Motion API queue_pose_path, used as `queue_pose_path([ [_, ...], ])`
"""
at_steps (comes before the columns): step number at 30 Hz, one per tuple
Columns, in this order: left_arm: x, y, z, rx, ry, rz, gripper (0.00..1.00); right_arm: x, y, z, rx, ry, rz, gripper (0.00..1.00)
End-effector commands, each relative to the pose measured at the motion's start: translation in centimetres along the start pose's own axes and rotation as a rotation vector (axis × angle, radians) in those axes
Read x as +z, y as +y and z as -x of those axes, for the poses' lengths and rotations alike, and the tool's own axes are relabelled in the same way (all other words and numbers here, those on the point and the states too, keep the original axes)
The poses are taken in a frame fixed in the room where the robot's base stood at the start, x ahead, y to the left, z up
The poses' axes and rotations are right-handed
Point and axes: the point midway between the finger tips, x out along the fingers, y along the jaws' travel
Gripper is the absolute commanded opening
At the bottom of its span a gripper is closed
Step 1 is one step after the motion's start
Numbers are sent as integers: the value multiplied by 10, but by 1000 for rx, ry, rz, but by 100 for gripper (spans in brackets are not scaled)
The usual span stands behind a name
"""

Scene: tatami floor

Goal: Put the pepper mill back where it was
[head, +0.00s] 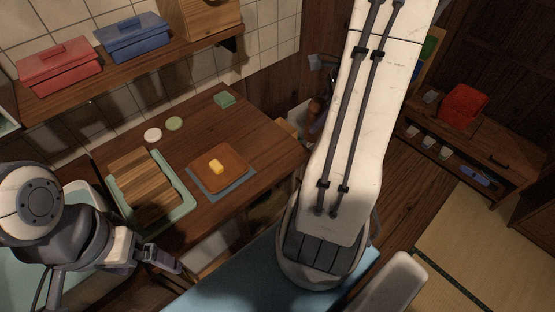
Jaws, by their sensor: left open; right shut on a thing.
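A brown, rounded thing that looks like the pepper mill (315,107) shows just left of my large white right arm link, beyond the counter's right end. My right gripper (322,63) is mostly hidden behind that link; only dark grey parts show near the brown thing, and it appears shut on it. The contact itself is hard to see. My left gripper (164,260) is open and empty, low in front of the counter's near left edge.
Red and blue boxes (133,38) stand on the wall shelf. A low cabinet with a red item (464,106) is at right.

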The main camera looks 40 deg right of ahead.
Motion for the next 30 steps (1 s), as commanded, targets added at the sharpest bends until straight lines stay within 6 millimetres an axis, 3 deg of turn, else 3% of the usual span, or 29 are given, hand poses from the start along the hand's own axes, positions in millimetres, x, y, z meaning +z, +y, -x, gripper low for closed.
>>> queue_pose_path([
  [2, 0, -1, -8, 0, 0, 0, 100, -11, 1, 0, -1, 6, -4, 0],
  [5, 0, -1, -8, 0, 0, 0, 100, -9, 0, -5, 6, 8, -2, 0],
  [15, 0, 0, -2, 0, 1, 0, 100, 40, -24, -73, 10, 7, 1, 0],
  [21, 0, 0, -1, 0, 1, 0, 100, 57, -35, -99, 6, 8, -3, 0],
  [30, 0, 0, -5, 0, 1, 0, 100, 48, -36, -132, 7, 8, -7, 0],
])
